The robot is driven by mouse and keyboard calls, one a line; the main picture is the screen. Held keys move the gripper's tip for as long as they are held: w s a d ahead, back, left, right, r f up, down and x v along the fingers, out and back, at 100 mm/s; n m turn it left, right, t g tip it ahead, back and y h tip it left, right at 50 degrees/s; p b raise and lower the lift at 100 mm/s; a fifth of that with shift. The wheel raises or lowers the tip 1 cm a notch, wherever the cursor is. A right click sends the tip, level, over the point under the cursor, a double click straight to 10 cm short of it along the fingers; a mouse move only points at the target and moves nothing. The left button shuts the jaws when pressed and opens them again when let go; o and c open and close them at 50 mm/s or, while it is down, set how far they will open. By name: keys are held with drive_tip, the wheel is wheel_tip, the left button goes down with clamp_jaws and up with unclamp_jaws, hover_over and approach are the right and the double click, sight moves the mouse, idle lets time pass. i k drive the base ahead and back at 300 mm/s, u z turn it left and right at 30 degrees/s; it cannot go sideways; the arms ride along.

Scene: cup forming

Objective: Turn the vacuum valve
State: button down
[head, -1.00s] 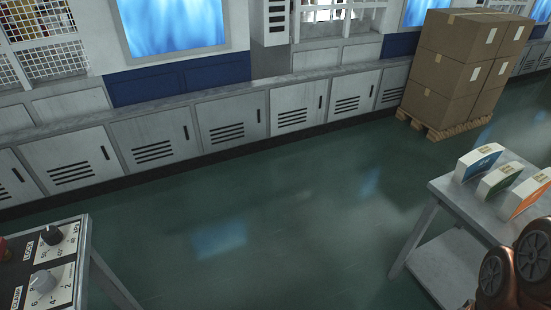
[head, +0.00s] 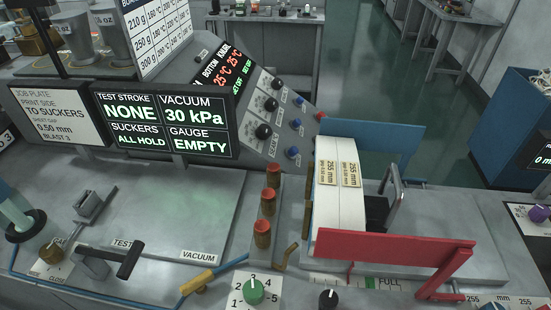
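A yellow lever-like valve (head: 198,283) sits on a blue hose at the front of the bench, just below a VACUUM label (head: 198,256). It lies slanted, rising to the right. A display (head: 165,122) behind it reads TEST STROKE NONE, VACUUM 30 kPa, SUCKERS ALL HOLD and GAUGE EMPTY. My gripper is not in the head view, so its state is hidden.
A black T-handle (head: 112,258) by a TEST label stands left of the valve. A green dial (head: 254,291) numbered 1 to 5 is to its right. Orange-topped posts (head: 263,233), a white paper stack (head: 340,200) and a red plate (head: 390,250) stand further right.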

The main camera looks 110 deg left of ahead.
sight(197, 284)
drive_tip(key=u, duration=0.1)
drive_tip(key=i, duration=0.1)
drive_tip(key=u, duration=3.35)
